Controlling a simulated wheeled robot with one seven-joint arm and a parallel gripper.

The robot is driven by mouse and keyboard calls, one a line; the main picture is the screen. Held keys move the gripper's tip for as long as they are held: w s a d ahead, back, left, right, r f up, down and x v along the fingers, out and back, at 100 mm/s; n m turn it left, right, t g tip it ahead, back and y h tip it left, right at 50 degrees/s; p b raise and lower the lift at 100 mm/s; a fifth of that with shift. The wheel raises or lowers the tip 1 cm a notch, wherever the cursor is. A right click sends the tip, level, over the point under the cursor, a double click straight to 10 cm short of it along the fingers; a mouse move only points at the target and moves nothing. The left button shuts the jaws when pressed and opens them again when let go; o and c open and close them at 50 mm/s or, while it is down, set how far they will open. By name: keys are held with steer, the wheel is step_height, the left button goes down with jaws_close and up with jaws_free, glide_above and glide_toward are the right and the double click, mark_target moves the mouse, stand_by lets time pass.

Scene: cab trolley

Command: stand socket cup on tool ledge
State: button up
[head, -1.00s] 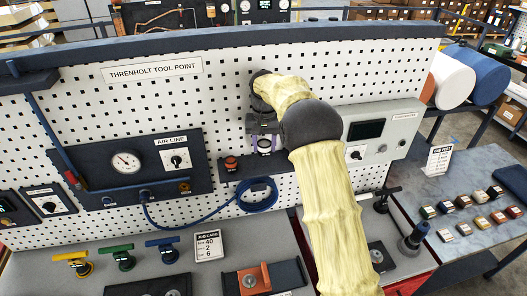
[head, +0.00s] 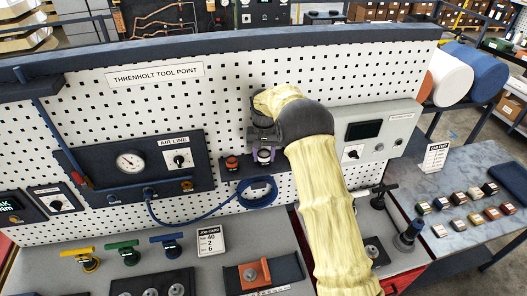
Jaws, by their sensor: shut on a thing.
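My gripper (head: 264,147) points down in front of the pegboard, shut on the socket cup (head: 264,156), a small pale cup with a purplish tint. The fingers and arm partly hide it. The tool ledge (head: 236,177) is a narrow dark shelf on the pegboard, directly below my gripper. The cup is upright at the ledge, very close above it or touching; I cannot tell which.
A red-and-black knob-like piece (head: 232,163) stands on the ledge just left of the cup. A grey control box (head: 372,140) is at right, the air line panel (head: 132,172) at left.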

mark_target(264, 153)
steer(key=shift+f, duration=0.1)
steer(key=shift+f, duration=0.1)
steer(key=o, duration=1.1)
steer(key=shift+a, duration=0.1)
steer(key=shift+s, duration=0.1)
steer(key=shift+w+r, duration=0.2)
steer(key=shift+d+r+b, duration=0.2)
steer(key=shift+r+b, duration=0.1)
step_height(264, 153, up, 11)
steer(key=b, duration=0.3)
steer(key=shift+s+a+r, duration=0.1)
steer(key=shift+a+r, duration=0.05)
steer(key=shift+r, duration=0.05)
